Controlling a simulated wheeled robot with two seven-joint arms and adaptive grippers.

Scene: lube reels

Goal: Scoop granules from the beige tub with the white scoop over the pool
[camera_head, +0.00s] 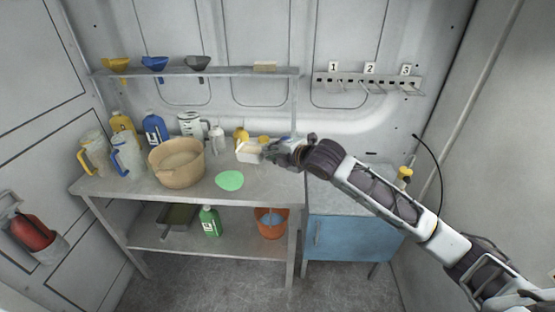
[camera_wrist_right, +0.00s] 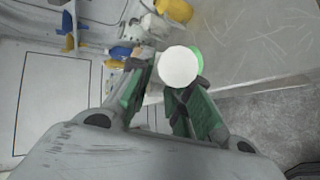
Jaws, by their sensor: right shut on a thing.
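The beige tub (camera_head: 177,168) stands on the left-middle of the bench, with pale contents inside it. The green pool (camera_head: 229,181) lies flat on the bench to the right of the tub. My right gripper (camera_head: 276,152) is above the bench, to the right of the tub and pool. It is shut on the white scoop (camera_head: 248,152), which points left from it. In the right wrist view the scoop shows as a white round shape (camera_wrist_right: 180,67) at the fingertips (camera_wrist_right: 163,78), covering part of the green pool (camera_wrist_right: 198,57). Whether the scoop holds granules I cannot tell. My left gripper is out of view.
Two jugs (camera_head: 127,157), a yellow bottle (camera_head: 122,125), a blue bottle (camera_head: 154,130) and a white jug (camera_head: 190,125) stand around the tub. A shelf (camera_head: 225,73) with funnels runs above. A green bottle (camera_head: 209,221) and an orange bucket (camera_head: 271,228) are below.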

